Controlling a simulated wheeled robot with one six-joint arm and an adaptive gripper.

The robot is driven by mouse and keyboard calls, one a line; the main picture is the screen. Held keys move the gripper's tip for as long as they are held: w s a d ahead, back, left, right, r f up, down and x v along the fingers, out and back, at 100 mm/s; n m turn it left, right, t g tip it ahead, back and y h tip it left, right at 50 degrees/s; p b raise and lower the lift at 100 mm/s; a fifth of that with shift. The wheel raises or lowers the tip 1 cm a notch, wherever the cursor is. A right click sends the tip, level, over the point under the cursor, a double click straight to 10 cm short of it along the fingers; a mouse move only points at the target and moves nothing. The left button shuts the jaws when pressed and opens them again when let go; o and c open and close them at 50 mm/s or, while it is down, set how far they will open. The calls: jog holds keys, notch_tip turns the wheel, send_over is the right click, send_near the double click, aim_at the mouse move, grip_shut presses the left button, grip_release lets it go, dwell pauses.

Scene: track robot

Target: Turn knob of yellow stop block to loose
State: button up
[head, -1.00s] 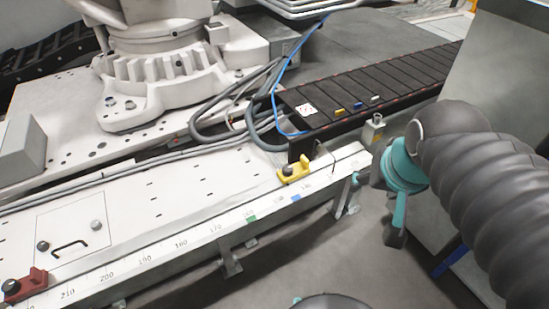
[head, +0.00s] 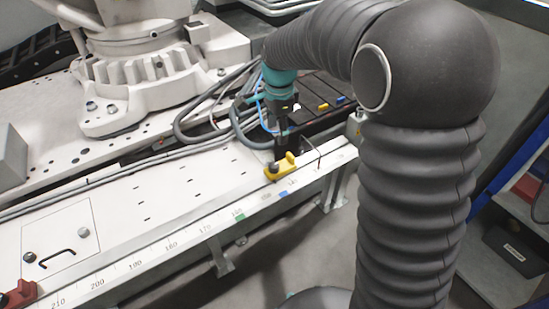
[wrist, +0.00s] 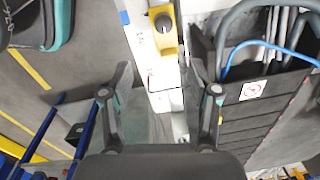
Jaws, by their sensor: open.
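The yellow stop block (head: 287,166) sits on the white rail near its far end in the head view. Its dark round knob (head: 271,169) is on the block's left part. My gripper (head: 287,148) points down just behind and above the block, and partly overlaps it in the picture. In the wrist view, the yellow block (wrist: 165,44) and its knob (wrist: 163,23) are at the top centre, beyond my open, empty gripper (wrist: 160,68). The knob is not between the fingers. Whether the knob is tight or loose cannot be told.
A red stop block (head: 19,294) sits at the rail's near left end. Grey and blue cables (head: 215,122) run behind the yellow block. A dark slatted track (wrist: 215,125) lies to the right in the wrist view. The white rail top (head: 170,215) left of the yellow block is clear.

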aim_at(274, 164)
jog(key=f, duration=0.5)
jog(key=w+f, duration=0.1)
jog(key=f, duration=0.3)
jog(key=a+f+b, duration=0.1)
jog(key=f, duration=0.4)
jog(key=shift+w+f, duration=0.2)
jog(key=shift+f, duration=0.15)
